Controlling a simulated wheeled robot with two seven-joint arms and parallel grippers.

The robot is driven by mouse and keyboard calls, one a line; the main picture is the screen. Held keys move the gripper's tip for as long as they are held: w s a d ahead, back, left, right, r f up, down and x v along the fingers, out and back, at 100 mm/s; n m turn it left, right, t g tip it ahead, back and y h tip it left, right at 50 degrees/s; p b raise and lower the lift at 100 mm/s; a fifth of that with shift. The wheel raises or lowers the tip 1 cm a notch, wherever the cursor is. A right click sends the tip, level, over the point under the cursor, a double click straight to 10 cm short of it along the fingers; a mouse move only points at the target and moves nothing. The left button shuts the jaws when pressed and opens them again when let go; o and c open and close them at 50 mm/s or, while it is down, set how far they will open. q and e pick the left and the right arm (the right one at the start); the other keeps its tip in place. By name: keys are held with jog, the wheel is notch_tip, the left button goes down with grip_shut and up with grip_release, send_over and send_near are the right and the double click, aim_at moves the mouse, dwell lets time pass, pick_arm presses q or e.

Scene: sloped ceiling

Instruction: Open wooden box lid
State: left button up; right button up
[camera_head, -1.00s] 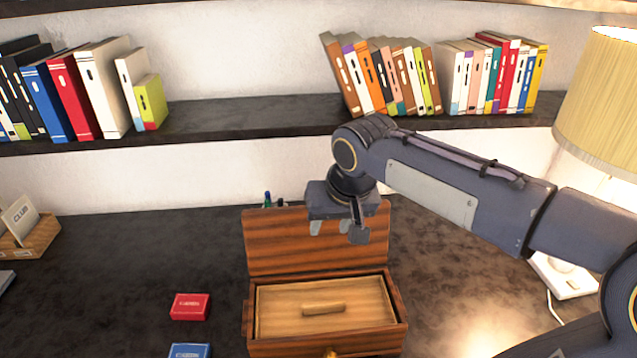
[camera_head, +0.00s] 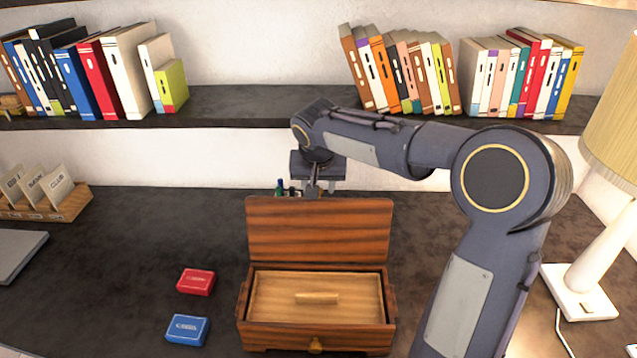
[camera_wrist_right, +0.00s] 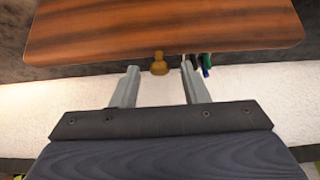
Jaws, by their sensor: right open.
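Inside lies a lighter wooden panel (camera_head: 275,300) with a small bar handle (camera_head: 316,298). My right gripper (camera_head: 312,188) is above the lid's top edge, open; its tips are partly hidden in the head view. In the right wrist view its open fingers (camera_wrist_right: 158,85) point toward the lid (camera_wrist_right: 160,28), with a small brass-coloured knob (camera_wrist_right: 160,63) between them. My left gripper is not in view.
A red card box (camera_head: 196,281) and a blue card box (camera_head: 187,329) lie left of the wooden box. Pens (camera_head: 280,187) stand behind the lid. A shelf (camera_head: 250,105) with books runs above. A lamp (camera_head: 580,290) stands at the right.

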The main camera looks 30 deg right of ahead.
jog(key=shift+f, duration=0.15)
grip_shut()
jog(key=s, duration=0.1)
jog(key=s+a+b, duration=0.2)
jog(key=s, duration=0.1)
jog(key=shift+s+a+r, duration=0.1)
jog(key=shift+a+r, duration=0.15)
jog(key=shift+r, duration=0.05)
